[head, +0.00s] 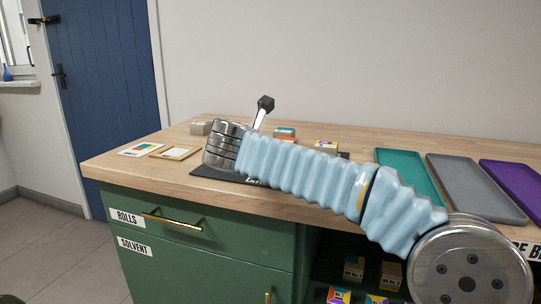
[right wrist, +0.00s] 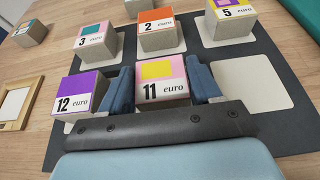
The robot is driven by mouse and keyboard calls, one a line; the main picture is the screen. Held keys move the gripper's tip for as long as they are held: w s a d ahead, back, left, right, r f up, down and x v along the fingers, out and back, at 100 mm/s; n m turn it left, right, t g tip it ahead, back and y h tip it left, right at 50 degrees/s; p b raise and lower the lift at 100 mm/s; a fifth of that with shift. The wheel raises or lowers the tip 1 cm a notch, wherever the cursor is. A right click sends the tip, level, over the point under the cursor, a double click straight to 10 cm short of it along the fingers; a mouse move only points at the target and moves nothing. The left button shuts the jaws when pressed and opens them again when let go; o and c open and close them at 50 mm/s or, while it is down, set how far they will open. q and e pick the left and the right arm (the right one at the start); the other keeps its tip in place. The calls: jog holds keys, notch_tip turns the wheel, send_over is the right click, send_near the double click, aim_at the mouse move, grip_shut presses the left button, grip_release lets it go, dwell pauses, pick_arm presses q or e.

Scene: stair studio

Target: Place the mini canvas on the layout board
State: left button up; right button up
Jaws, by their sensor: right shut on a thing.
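My right gripper (right wrist: 162,84) is shut on a mini canvas (right wrist: 163,78), a thick block with a pink and yellow top marked "11 euro", its blue fingers on either side. The block is over the front row of the dark layout board (right wrist: 283,132), between the "12 euro" canvas (right wrist: 82,90) and a bare cream pad (right wrist: 250,88). Whether it touches the board cannot be told. In the head view my right arm hides the gripper and most of the board (head: 207,172). My left gripper is not in view.
Canvases "3" (right wrist: 97,40), "2" (right wrist: 158,30) and "5" (right wrist: 232,18) stand in the board's back row. Another block (right wrist: 30,34) and a wooden frame (right wrist: 16,104) lie left of the board. Teal (head: 408,174), grey (head: 470,185) and purple (head: 515,184) trays lie to the right.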

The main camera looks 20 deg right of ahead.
jog(key=shift+f, duration=0.1)
jog(key=o, duration=1)
jog(key=shift+o, duration=0.2)
jog(key=shift+r, duration=0.3)
jog(key=v, duration=1.2)
jog(key=shift+a+f, duration=0.1)
jog(key=shift+f, duration=0.1)
